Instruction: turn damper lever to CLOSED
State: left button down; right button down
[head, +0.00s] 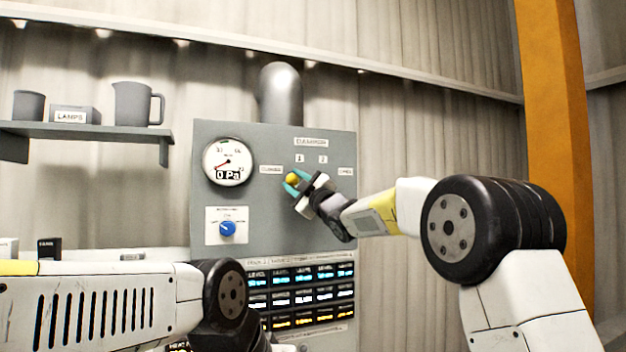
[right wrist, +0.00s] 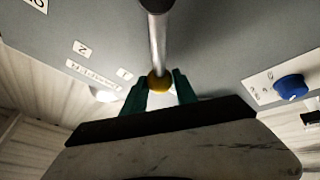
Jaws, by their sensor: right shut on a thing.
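The damper lever shows in the right wrist view as a grey metal rod (right wrist: 157,45) with a yellow ball knob (right wrist: 159,83) at its end. My right gripper (right wrist: 160,92) is shut on the knob, with one teal finger on each side. In the head view the yellow knob (head: 291,178) sits at the left of the dial area, close to the CLOSED label (head: 270,169). The OPEN label (head: 346,171) is on the far right. My right gripper (head: 297,183) hides most of the rod there. My left gripper is out of view.
The grey panel (head: 240,135) carries a round gauge (head: 228,162) reading 0 Pa and a blue knob (head: 227,228). Lit rows of indicators (head: 300,295) are below. A shelf (head: 85,130) with a jug (head: 136,104) is at left. An orange post (head: 556,110) stands right.

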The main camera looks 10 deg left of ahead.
jog(key=shift+s+a+f+n, duration=0.15)
jog(key=shift+f+n, duration=0.1)
jog(key=shift+n, duration=0.25)
jog(key=shift+a+f+g, duration=0.1)
jog(key=shift+g, duration=0.2)
jog(key=c, duration=1)
grip_release()
jog(key=v, duration=0.8)
